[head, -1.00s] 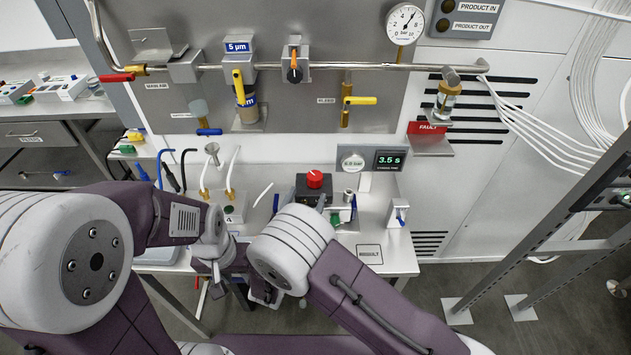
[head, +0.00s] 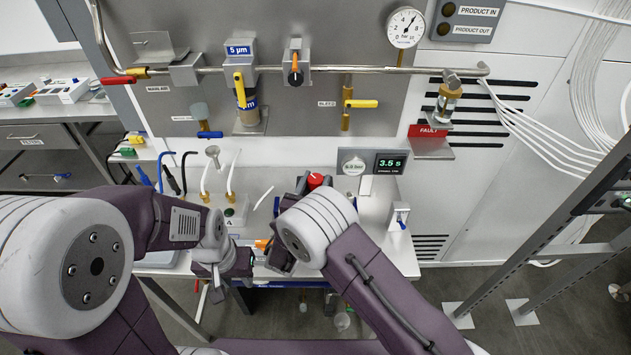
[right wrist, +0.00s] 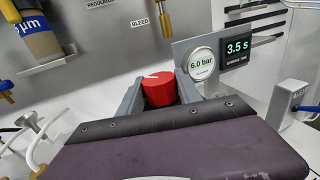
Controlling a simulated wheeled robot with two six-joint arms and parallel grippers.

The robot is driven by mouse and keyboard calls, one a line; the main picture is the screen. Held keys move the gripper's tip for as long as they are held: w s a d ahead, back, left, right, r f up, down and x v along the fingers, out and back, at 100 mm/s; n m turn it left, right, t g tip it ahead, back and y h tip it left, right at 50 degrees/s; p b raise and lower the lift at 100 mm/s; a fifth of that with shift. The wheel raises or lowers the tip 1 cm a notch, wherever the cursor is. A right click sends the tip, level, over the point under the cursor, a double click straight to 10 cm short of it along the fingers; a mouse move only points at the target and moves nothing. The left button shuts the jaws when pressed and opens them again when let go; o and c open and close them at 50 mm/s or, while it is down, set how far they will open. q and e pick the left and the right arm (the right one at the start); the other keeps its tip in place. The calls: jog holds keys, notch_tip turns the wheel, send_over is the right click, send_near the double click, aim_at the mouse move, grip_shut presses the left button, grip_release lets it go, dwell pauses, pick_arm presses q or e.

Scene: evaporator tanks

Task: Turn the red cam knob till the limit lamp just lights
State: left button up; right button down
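The red cam knob (head: 315,180) has a pale mark on its top. It also shows in the right wrist view (right wrist: 159,90), between the two grey fingers of my right gripper (right wrist: 160,88). The fingers stand apart on either side of the knob, with a narrow gap seeming to show beside it; contact is not clear. My left gripper (head: 236,288) hangs low at the bench's front edge, away from the knob, and its finger gap is unclear. I cannot make out a limit lamp; my right arm hides the area below the knob.
Behind the knob stand a round gauge (right wrist: 201,65) reading 6.0 bar and a display (right wrist: 237,50) reading 3.5 s. Tubes and a small box (head: 235,212) are left of the knob. A white block (head: 399,216) stands to its right. Pipework (head: 370,68) runs above.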

jog(key=shift+d+f+n+y+b, duration=0.1)
jog(key=shift+n+y+b, duration=0.45)
jog(key=shift+y, duration=0.35)
jog(key=shift+n+t+y, duration=0.3)
jog(key=shift+n+y, duration=0.15)
jog(key=shift+y, duration=0.15)
jog(key=c, duration=2.2)
grip_release()
jog(key=c, duration=0.8)
grip_release()
jog(key=s, duration=0.3)
jog(key=s+b, duration=0.1)
jog(key=s, duration=0.2)
jog(key=s+a+b, duration=0.1)
jog(key=s, duration=0.2)
